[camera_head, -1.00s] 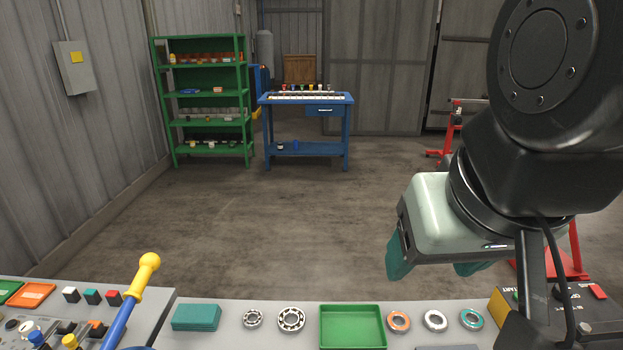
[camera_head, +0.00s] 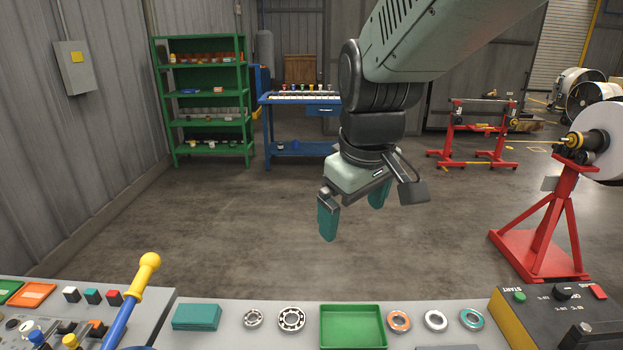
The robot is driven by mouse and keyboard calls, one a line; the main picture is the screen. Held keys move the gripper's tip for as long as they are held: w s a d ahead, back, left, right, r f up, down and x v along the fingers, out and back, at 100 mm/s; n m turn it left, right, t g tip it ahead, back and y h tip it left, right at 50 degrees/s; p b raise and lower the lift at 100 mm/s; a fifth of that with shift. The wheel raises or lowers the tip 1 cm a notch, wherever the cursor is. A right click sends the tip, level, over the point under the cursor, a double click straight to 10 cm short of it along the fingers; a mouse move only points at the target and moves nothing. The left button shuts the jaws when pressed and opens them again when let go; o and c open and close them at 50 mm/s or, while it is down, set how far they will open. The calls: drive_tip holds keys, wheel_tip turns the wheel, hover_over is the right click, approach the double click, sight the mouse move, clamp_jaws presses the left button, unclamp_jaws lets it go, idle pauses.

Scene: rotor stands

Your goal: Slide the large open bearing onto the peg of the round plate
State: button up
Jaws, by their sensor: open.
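The large open bearing (camera_head: 282,320) is a steel ring with visible balls. It lies flat on the grey bench top, left of the green tray, with a smaller open bearing (camera_head: 246,320) to its left. My gripper (camera_head: 352,222) is open and empty, its two teal fingers pointing down. It hangs in the air beyond the bench, above and to the right of the large bearing in the picture. I cannot make out a round plate with a peg on the bench; the bench's near part is cut off by the frame.
A green tray (camera_head: 352,307) sits mid-bench, with orange (camera_head: 389,322), white (camera_head: 426,321) and teal-rimmed (camera_head: 462,320) rings to its right. A teal block (camera_head: 197,317) lies left. A yellow-knobbed lever (camera_head: 149,262) rises at left; a control box (camera_head: 550,312) is at right.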

drive_tip(key=w+a+f+n+g, duration=0.1)
drive_tip(key=w+a+f+n, duration=0.25)
drive_tip(key=w+f, duration=0.3)
drive_tip(key=n+g, duration=0.2)
drive_tip(key=n, duration=0.5)
hover_over(292, 323)
wheel_tip(292, 323, down, 22)
drive_tip(key=shift+f, duration=5.25)
drive_tip(key=shift+c, duration=0.5)
